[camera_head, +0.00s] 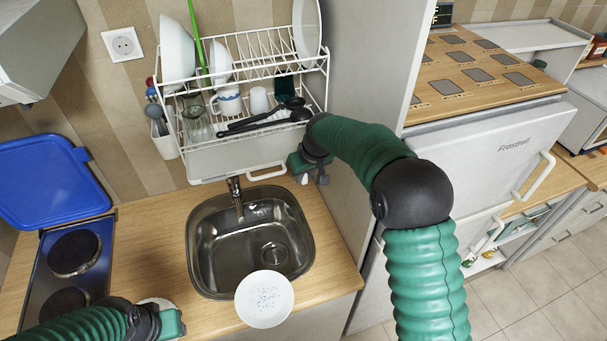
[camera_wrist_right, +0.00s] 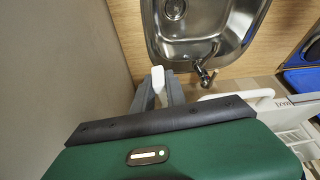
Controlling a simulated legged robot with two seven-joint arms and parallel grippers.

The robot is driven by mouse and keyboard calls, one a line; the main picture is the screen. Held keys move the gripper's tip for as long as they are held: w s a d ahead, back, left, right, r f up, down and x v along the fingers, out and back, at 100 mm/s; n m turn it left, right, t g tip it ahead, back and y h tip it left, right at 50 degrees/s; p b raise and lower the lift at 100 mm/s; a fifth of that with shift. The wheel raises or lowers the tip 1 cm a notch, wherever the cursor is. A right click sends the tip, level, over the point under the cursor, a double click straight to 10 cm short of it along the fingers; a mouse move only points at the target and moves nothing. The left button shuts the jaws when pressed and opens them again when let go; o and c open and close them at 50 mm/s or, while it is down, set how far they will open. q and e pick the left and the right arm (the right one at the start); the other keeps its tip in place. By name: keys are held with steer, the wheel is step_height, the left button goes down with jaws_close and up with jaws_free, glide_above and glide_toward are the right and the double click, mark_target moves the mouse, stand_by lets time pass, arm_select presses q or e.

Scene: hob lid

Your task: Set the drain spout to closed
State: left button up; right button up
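A small white piece that looks like the drain spout (camera_wrist_right: 158,79) lies between the grey fingers of my right gripper (camera_wrist_right: 160,92) in the right wrist view. I cannot tell whether the fingers press on it or stand just around it. In the head view my right gripper (camera_head: 312,176) is at the right end of the dish rack's white drip tray (camera_head: 225,160), beside the tall grey panel. My left gripper (camera_head: 172,322) is low over the counter at the lower left; its fingers are not clear.
A steel sink (camera_head: 218,262) with a tap (camera_head: 236,195) lies below the rack (camera_head: 240,60), which holds dishes. A white plate (camera_head: 264,299) sits at the sink's front edge. The tall grey panel (camera_head: 365,60) stands close to my right arm. A hob (camera_head: 75,250) with a blue lid (camera_head: 50,180) is left.

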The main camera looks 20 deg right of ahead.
jaws_close()
steer(key=shift+s+a+r, duration=0.1)
steer(key=shift+w+d+r+n+g+y+p, duration=0.15)
steer(key=shift+w+d+n+y+p, duration=0.2)
steer(key=shift+n, duration=0.65)
steer(key=shift+w+d+f+n+g+y+p, duration=0.15)
steer(key=shift+d+n+y, duration=0.15)
steer(key=shift+d+n, duration=0.5)
steer(key=shift+w+d+r+n+g+y+p, duration=0.1)
steer(key=shift+w+d+n+y+p, duration=0.2)
steer(key=shift+n, duration=0.9)
steer(key=shift+a, duration=0.1)
steer(key=o, duration=0.5)
jaws_free()
steer(key=shift+s, duration=0.1)
steer(key=shift+o, duration=0.8)
steer(key=shift+s, duration=0.15)
